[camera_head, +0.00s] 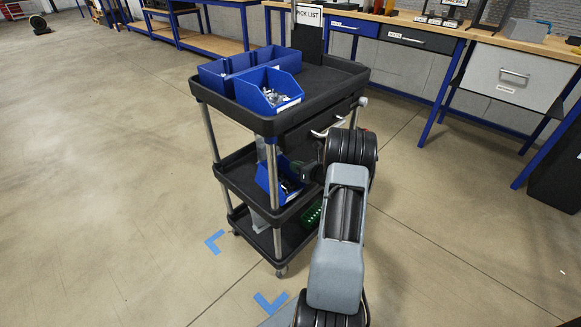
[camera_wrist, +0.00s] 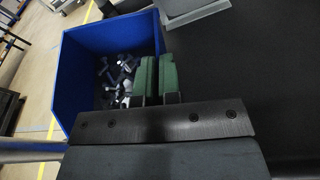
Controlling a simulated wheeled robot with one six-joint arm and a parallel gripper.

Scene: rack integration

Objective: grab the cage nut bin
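A three-tier black cart (camera_head: 232,175) stands in the middle of the head view. A blue open bin (camera_head: 264,182) with small dark parts sits on its middle shelf, partly hidden by a post. My gripper (camera_head: 298,170) reaches in at that level from the right. In the wrist view, a blue bin (camera_wrist: 82,75) holds loose silver screws or similar hardware. My gripper's green-padded fingers (camera_wrist: 158,80) are close together, one on each side of the bin's right wall, and look shut on it. The contact itself is hidden. I cannot read which parts bin this is.
Blue bins stand on the cart's top shelf, the front one (camera_head: 266,88) holding metal pieces. A light grey object (camera_wrist: 190,10) lies near the bin in the wrist view. The top shelf and posts enclose the gripper. Workbenches (camera_head: 430,38) line the back; floor at left is clear.

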